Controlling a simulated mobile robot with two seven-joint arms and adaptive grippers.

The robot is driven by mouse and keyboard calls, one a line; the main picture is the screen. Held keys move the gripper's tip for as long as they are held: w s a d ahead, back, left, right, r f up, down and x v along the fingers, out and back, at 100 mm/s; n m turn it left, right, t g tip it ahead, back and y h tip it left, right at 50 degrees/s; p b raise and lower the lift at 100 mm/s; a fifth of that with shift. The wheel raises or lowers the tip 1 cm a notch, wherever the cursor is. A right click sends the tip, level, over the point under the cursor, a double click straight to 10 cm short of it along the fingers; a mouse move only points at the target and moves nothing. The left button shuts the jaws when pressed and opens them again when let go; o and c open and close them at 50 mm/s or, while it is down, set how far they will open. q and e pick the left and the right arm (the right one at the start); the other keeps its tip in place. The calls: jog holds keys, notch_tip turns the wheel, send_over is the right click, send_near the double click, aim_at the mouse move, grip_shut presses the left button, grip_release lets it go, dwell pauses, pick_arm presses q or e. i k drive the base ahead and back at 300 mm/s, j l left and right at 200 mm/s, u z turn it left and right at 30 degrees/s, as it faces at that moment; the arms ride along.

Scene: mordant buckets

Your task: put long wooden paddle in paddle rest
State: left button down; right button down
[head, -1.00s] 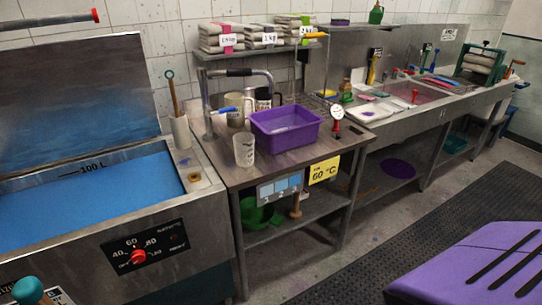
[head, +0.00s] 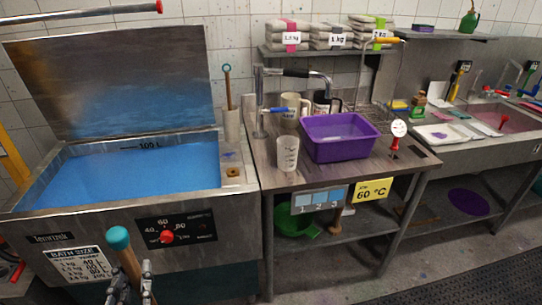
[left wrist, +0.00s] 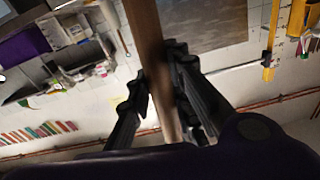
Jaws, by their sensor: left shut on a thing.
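The long wooden paddle (head: 128,262) has a teal knob at its top and stands nearly upright at the bottom of the head view, in front of the blue bath. My left gripper (head: 133,285) is shut on its shaft below the knob. In the left wrist view the brown shaft (left wrist: 146,38) runs between the fingers of the gripper (left wrist: 160,75). The paddle's lower end is out of the head view. My right gripper is not in view.
A stick with a teal ring (head: 228,82) stands in the tube. The bath's lid (head: 112,85) is raised behind the blue liquid (head: 135,178).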

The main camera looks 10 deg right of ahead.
aim_at(401, 192)
jog(key=l, duration=1.9)
jog(key=i+l, duration=0.1)
jog(key=l, duration=1.85)
jog(key=z, duration=0.05)
